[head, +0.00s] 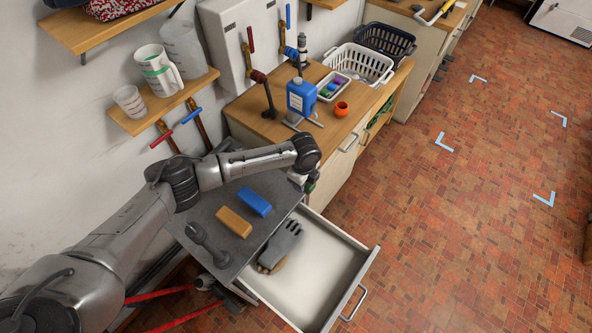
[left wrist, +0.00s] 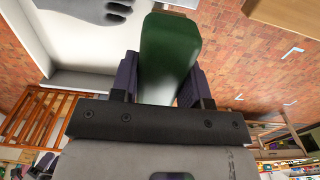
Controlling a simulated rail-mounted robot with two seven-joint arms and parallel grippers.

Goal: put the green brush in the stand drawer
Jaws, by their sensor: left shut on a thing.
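My left gripper (head: 307,182) is shut on the green brush, beyond the far right corner of the grey-topped stand (head: 213,217). In the left wrist view the green brush (left wrist: 168,50) sits between the two fingers (left wrist: 160,82). In the head view only a small dark green part of it shows below my wrist. The stand drawer (head: 327,262) is pulled open, with a pale interior. A grey glove (head: 282,243) and a tan item partly under it lie at its left side. My right gripper is not in view.
A blue block-like brush (head: 255,201) and an orange one (head: 234,221) lie on the stand top, beside a dark fixture (head: 207,246). The counter (head: 268,127) holds a blue bottle (head: 301,97), an orange pot (head: 341,109) and baskets. The drawer's middle and right are clear.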

